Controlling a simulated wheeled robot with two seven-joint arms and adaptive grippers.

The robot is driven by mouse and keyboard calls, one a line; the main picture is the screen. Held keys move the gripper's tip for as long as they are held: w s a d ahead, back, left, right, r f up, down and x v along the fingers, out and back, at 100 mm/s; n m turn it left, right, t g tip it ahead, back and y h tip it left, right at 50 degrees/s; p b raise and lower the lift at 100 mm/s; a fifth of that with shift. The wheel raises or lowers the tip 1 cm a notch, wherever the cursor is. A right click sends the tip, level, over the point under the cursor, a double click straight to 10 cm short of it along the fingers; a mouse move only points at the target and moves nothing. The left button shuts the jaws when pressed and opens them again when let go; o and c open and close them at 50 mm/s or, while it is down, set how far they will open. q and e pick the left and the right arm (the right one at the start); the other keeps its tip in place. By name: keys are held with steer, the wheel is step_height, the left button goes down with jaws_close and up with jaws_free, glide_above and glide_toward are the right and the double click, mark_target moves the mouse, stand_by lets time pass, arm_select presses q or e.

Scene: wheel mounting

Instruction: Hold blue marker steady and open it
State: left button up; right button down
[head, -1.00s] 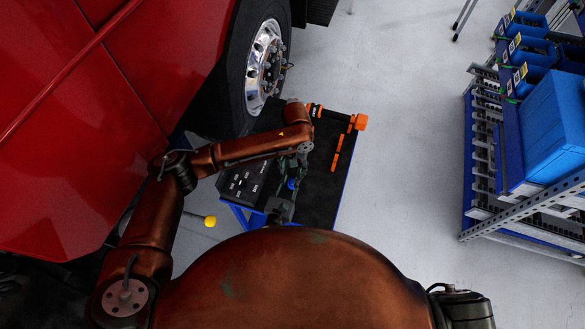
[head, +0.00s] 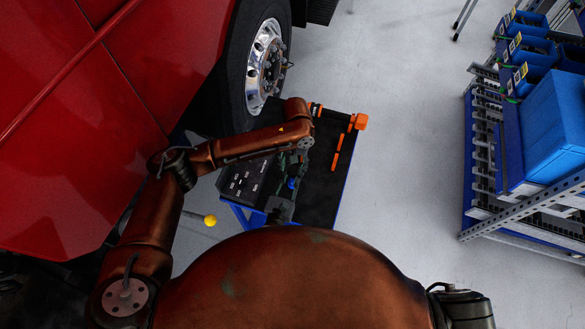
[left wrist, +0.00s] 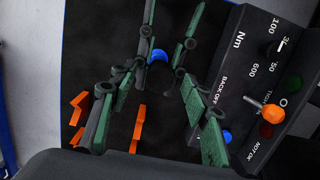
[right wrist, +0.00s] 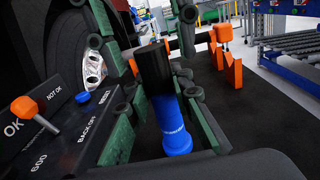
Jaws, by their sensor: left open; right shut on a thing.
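The blue marker (right wrist: 172,125) stands roughly upright between the fingers of my right gripper (right wrist: 143,80), which is shut on it. Its blue body shows low in the right wrist view, with a black upper part (right wrist: 154,68) above. In the left wrist view only a small blue piece of it (left wrist: 158,57) shows. My left gripper (left wrist: 160,78) is open, its green fingers on either side of that blue piece with gaps visible. In the head view the left gripper (head: 293,165) is above the cart, partly hidden by its arm, with a blue spot of the marker (head: 292,183) below.
A black control panel (left wrist: 262,75) with an orange-knobbed lever (left wrist: 272,113) is close beside the grippers. Orange holders (head: 338,150) stand on the dark cart top (head: 318,190). The truck wheel (head: 262,65) is beyond the cart. The floor right of the cart is clear.

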arm_select(q)
step_height(320, 180, up, 10)
steer(key=w, duration=0.1)
steer(key=shift+d+r, duration=0.2)
steer(key=shift+w, duration=0.1)
arm_select(e)
steer(key=c, duration=1.6)
jaws_free()
